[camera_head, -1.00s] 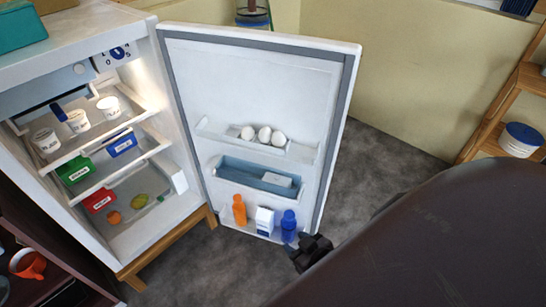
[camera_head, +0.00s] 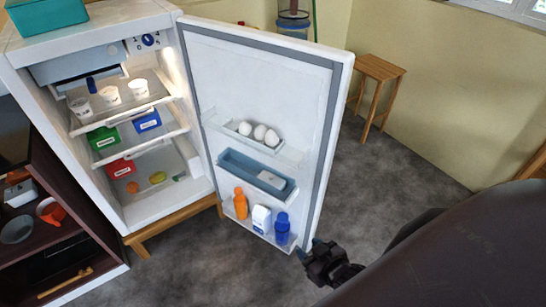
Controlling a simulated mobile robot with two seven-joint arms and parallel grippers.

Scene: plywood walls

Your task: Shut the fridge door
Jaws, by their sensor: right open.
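The white fridge (camera_head: 95,38) stands at the left on a wooden stand, with its lit inside showing. Its door (camera_head: 262,95) is wide open, swung out to the right with its inner side facing me. The door shelves hold eggs (camera_head: 259,133), an orange bottle (camera_head: 240,204), a white carton (camera_head: 261,219) and a blue bottle (camera_head: 282,229). My right gripper (camera_head: 308,250) is dark and open, close to the door's lower outer corner; I cannot tell whether it touches. My left gripper is out of view.
A wooden stool (camera_head: 379,75) stands behind the door by the yellow wall. A dark shelf unit (camera_head: 60,236) with dishes is left of the fridge. A teal box (camera_head: 45,14) is on the fridge top. Grey floor (camera_head: 400,165) right of the door is clear.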

